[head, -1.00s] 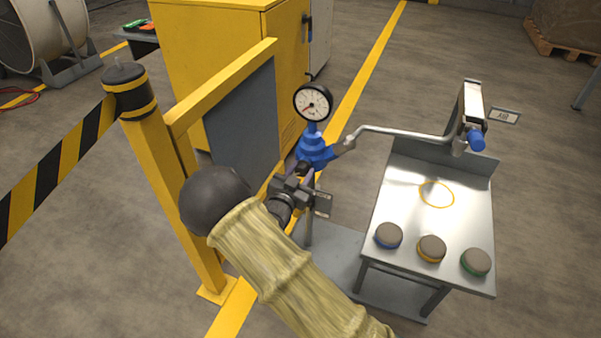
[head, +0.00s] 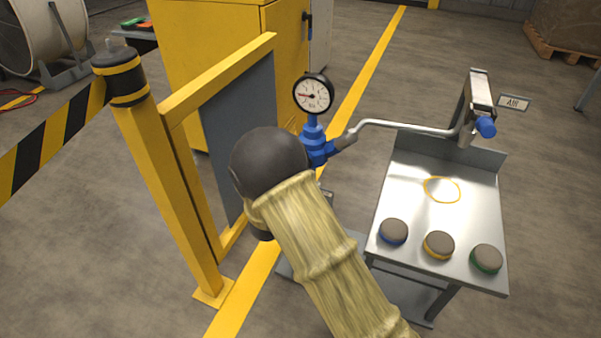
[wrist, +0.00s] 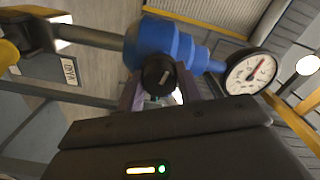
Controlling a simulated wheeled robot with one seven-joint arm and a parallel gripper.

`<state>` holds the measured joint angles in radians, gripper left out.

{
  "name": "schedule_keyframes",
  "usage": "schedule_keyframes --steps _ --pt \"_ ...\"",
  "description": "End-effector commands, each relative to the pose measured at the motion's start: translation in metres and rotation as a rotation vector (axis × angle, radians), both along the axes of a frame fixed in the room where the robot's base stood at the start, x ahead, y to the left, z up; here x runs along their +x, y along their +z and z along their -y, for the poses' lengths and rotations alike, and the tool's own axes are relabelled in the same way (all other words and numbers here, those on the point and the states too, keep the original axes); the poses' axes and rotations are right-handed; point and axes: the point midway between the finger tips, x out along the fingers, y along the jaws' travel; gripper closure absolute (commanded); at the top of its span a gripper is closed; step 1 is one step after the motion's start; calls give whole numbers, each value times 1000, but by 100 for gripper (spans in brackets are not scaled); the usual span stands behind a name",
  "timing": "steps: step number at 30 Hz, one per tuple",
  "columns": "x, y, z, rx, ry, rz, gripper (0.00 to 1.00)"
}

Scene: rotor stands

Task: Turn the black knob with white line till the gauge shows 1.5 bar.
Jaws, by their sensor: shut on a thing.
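The black knob (wrist: 152,70) with its white line sits on the blue regulator body (wrist: 172,42) in the wrist view. The line is tilted there. My gripper (wrist: 158,84) has its two purplish fingers on either side of the knob, shut on it. In the head view my dark wrist joint and sleeved arm hide the knob and the gripper; the blue regulator (head: 314,142) shows just beyond. The round white gauge (head: 313,94) stands on top of it, its red needle pointing left. The gauge also shows in the wrist view (wrist: 250,73); its figures are too small to read.
A bent metal pipe (head: 405,124) runs right from the regulator to a blue-tipped fitting (head: 485,127). A metal table (head: 420,205) with blue, yellow and green-rimmed buttons stands at the right. A yellow post (head: 165,180) and frame stand close on the left.

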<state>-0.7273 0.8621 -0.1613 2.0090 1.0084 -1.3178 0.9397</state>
Motion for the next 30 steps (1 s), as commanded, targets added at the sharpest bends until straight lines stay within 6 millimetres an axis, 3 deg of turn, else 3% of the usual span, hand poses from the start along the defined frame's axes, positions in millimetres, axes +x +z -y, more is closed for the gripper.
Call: schedule_keyframes --steps 9,25,26,28,30 --pt "-1 -3 -1 149 1 50 87" --pt "-1 -3 -1 177 1 58 87" --pt "-1 -3 -1 177 1 58 61" --pt "-1 -2 -1 176 2 58 47" --pt "-1 -2 -1 176 1 59 43"
